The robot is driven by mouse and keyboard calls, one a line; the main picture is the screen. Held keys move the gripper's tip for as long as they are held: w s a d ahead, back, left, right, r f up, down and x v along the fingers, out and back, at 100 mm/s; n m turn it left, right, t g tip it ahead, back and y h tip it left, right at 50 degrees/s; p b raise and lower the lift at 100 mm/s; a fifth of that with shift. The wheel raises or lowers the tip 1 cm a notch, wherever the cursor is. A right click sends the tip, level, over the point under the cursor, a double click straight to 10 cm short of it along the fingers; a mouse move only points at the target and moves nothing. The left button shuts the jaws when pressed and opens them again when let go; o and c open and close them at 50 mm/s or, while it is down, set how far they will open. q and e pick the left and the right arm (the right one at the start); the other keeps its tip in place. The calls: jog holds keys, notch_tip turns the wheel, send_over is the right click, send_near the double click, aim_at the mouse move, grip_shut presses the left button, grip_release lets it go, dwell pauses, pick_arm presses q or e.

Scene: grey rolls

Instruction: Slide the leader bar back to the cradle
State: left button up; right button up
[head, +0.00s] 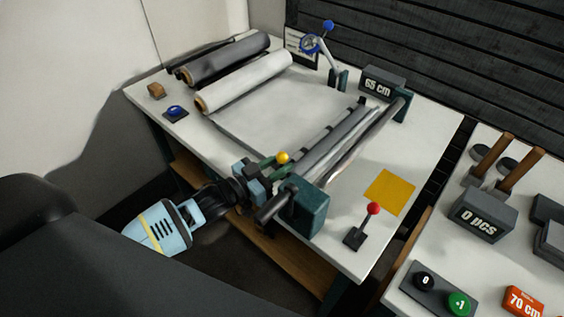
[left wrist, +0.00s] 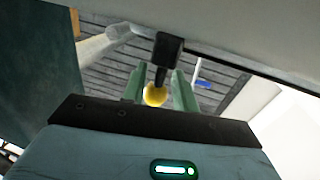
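The leader bar (head: 325,140) is a long dark grey bar with black clips, lying across the right edge of the pale sheet on the table. A yellow ball knob (head: 283,157) sits at its near end. My left gripper (head: 272,163) is at this knob, at the table's near edge. In the left wrist view, the knob (left wrist: 155,95) on a black stem lies between the two green fingers, which look open with some space around it. No cradle can be picked out with certainty. My right gripper is not in view.
White (head: 258,80) and grey (head: 228,60) rolls lie at the back left. A teal housing (head: 305,208) stands close right of my gripper. A red-knobbed lever (head: 373,209) and an orange square (head: 390,192) are at right. A second table (head: 405,293) holds boxes and buttons.

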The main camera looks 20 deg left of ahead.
pick_arm(q)
jog(key=shift+w+d, duration=0.3)
jog(key=shift+w, duration=0.2)
grip_shut()
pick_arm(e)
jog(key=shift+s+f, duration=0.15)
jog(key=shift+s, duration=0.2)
pick_arm(q)
jog(key=shift+a, duration=0.1)
